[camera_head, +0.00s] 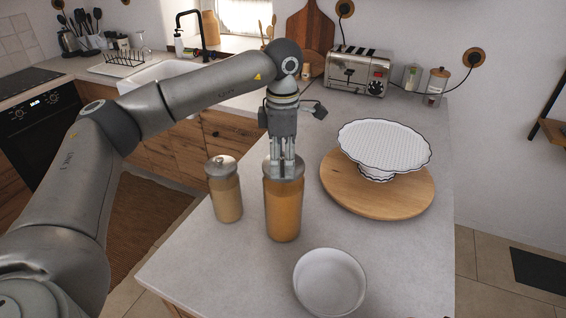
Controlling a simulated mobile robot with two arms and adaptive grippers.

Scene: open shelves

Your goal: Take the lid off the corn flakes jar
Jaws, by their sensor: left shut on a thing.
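A tall glass jar with orange-brown contents (283,212), which looks like the corn flakes jar, stands upright on the grey counter. Its grey metal lid (270,170) sits at the jar's top. My left gripper (284,172) points straight down from above and is shut at the lid; its fingers hide the lid's middle and knob. I cannot tell any gap between lid and jar. A second jar (226,196) with paler contents and a knobbed metal lid stands just left of it. My right gripper is not in view.
A white bowl (330,283) stands in front, near the counter's front edge. A white cake stand (384,146) rests on a round wooden board (405,205) to the right. A toaster (358,72) stands at the back. The counter (215,262) is clear at front left.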

